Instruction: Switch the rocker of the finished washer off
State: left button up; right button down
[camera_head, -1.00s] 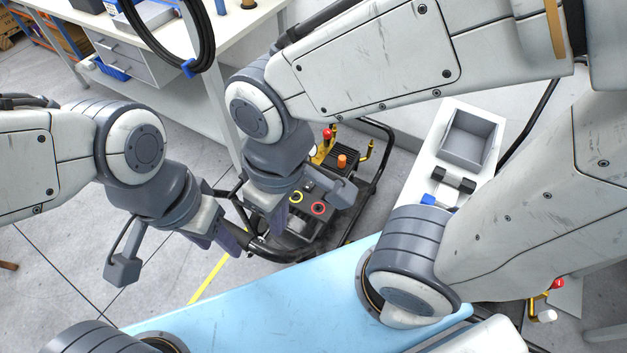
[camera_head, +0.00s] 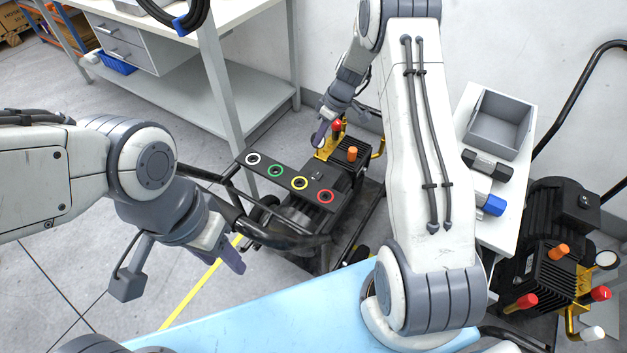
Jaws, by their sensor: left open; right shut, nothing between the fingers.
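A pressure washer (camera_head: 345,182) in a black tube frame stands on the floor in the middle. Its dark panel (camera_head: 272,172) carries white, green, yellow and red rings. Behind the panel are a brass fitting with a red knob (camera_head: 337,125) and an orange cap (camera_head: 352,153). My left gripper (camera_head: 231,256) is open and empty, left of the washer's black handle. A second washer (camera_head: 545,255) stands at the lower right, with brass fittings and coloured caps.
A white side bench (camera_head: 475,130) holds a grey bin (camera_head: 498,123), a black-and-grey item (camera_head: 487,165) and a blue-ended item (camera_head: 490,204). A workbench with drawers (camera_head: 125,48) stands at the back left. A light blue surface (camera_head: 270,315) lies in front. Floor at the left is clear.

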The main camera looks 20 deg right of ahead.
jog(key=d+f, duration=0.3)
jog(key=shift+w+d+f, duration=0.2)
jog(key=shift+w+f, duration=0.05)
jog(key=shift+w, duration=0.1)
send_over(314, 173)
jog(key=s, duration=0.3)
jog(key=f, duration=0.8)
jog(key=f+b, duration=0.1)
jog(key=f, duration=0.3)
jog(key=shift+w+a+f, duration=0.1)
jog(key=shift+a, duration=0.3)
jog(key=shift+a+f, duration=0.15)
jog(key=shift+f, duration=0.3)
